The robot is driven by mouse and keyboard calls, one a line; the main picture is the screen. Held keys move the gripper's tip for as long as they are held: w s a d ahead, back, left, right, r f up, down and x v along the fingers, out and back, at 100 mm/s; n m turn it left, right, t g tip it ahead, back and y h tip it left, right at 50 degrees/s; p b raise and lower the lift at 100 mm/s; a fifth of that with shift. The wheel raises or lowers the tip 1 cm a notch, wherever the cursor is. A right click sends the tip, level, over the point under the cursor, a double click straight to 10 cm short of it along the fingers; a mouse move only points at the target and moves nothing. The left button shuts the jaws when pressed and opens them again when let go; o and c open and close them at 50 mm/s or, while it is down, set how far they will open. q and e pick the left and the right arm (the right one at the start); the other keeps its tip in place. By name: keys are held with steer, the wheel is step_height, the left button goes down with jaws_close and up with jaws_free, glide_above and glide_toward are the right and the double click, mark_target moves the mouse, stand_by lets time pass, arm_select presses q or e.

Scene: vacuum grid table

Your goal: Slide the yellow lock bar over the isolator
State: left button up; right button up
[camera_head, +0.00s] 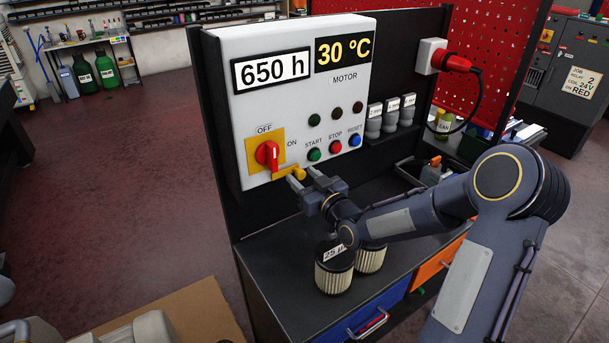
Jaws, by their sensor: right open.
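The isolator (267,155) is a red rotary handle on a yellow plate, low on the left of the white control panel (225,115). "OFF" is printed above it and "ON" to its right. The yellow lock bar (286,173) sits just below and to the right of the handle, with a yellow knob at its right end. My right gripper (303,177) is open, with its fingertips at the knob. I cannot tell whether they touch it. My left gripper is not in view.
Two filter cartridges (334,277) stand on the dark bench top (285,262) below my right gripper. Green, red and blue buttons (335,147) sit above the gripper. Small grey containers (374,122) and a red plug (452,62) are to the right.

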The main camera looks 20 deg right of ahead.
steer(key=shift+w, duration=0.1)
jaws_close()
steer(key=shift+a, duration=0.1)
